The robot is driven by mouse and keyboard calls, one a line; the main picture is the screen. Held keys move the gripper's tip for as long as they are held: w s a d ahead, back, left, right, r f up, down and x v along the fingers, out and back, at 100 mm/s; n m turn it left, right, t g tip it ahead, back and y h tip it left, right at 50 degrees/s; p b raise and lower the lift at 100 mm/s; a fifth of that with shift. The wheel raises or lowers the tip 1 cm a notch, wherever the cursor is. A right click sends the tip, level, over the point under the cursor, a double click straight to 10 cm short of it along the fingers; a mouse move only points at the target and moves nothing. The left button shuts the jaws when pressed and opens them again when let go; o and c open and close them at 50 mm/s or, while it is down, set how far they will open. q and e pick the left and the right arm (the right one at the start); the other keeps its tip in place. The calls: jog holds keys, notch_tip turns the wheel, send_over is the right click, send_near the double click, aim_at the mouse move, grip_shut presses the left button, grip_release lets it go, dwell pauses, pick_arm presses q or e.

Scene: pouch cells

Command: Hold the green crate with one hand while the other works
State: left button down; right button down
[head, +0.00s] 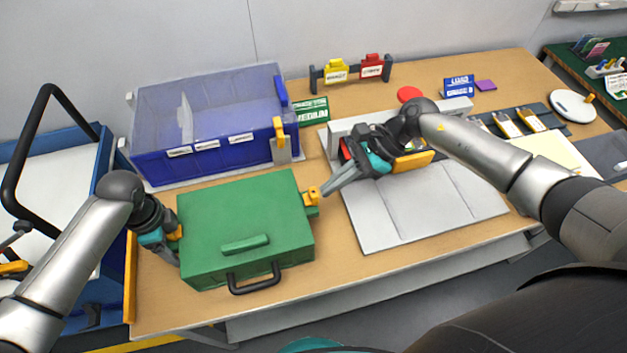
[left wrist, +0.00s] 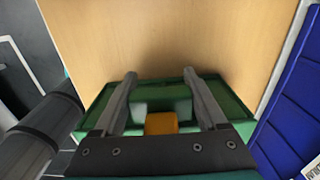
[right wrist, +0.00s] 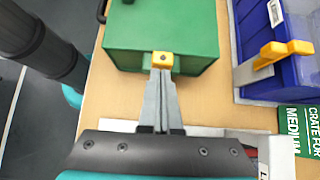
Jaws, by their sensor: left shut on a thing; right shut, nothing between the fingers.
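The green crate (head: 245,215), lid down, stands on the table's front left with a black front handle (head: 254,284). My left gripper (head: 174,256) is at its left side, shut on the crate. In the left wrist view, the fingers (left wrist: 160,76) stand apart over the crate's green side part (left wrist: 232,104), with an orange latch (left wrist: 161,123) between them. My right gripper (head: 324,191) is shut and empty at the crate's right side. Its tips (right wrist: 162,74) are at the yellow latch (right wrist: 162,58); whether they touch it I cannot tell.
A blue crate with a clear upper part (head: 210,120) stands behind the green crate. A grey mat (head: 420,205) lies to the right, under my right arm.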

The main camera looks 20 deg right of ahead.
jog(key=shift+a, duration=1.2)
jog(key=d+f+v, duration=0.2)
jog(key=v, duration=1.1)
jog(key=shift+d, duration=0.1)
pick_arm(q)
grip_release()
